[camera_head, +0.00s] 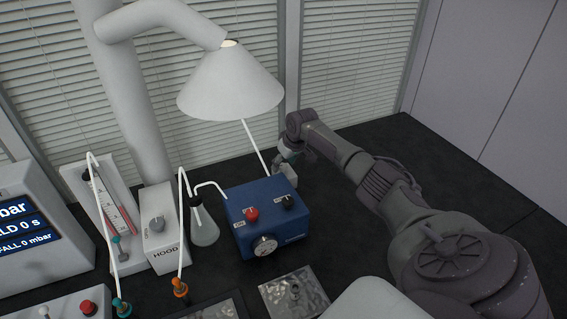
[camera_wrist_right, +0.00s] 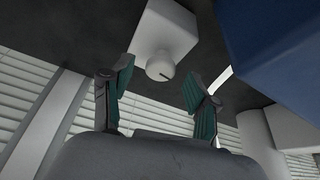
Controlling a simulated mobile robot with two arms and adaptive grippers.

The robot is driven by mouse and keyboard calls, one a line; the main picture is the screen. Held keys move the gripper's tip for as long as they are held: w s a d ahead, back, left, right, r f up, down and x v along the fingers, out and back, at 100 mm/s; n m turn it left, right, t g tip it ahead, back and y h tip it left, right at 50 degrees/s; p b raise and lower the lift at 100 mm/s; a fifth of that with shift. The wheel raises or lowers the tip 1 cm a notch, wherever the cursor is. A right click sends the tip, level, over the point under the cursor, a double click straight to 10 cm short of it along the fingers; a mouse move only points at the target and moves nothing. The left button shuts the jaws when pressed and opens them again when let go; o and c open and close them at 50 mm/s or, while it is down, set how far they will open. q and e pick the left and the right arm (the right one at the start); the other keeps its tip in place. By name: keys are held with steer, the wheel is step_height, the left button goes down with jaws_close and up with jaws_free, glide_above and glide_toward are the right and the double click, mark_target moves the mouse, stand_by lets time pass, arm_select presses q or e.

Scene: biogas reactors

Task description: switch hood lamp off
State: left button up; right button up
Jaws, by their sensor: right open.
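The white conical hood (camera_head: 230,85) hangs from a thick pipe above the bench, with a pale warm glow at its top joint. A small white box (camera_head: 287,174) stands right of the blue unit, partly hidden by my right gripper (camera_head: 290,156). In the right wrist view a white box (camera_wrist_right: 170,28) bears a round white knob (camera_wrist_right: 160,68) with a dark mark. My right gripper also shows there (camera_wrist_right: 160,88), its green-padded fingers open and empty, with the knob ahead between them and apart from them. My left gripper is not in view.
A blue unit (camera_head: 265,222) with red and black knobs stands left of the gripper. A white box labelled HOOD (camera_head: 160,240), a flask (camera_head: 204,228) and thin white tubes stand further left. Window blinds are behind. The dark bench is clear at the back right.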

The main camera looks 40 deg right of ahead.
steer(key=shift+w+f, duration=0.15)
steer(key=shift+f, duration=0.25)
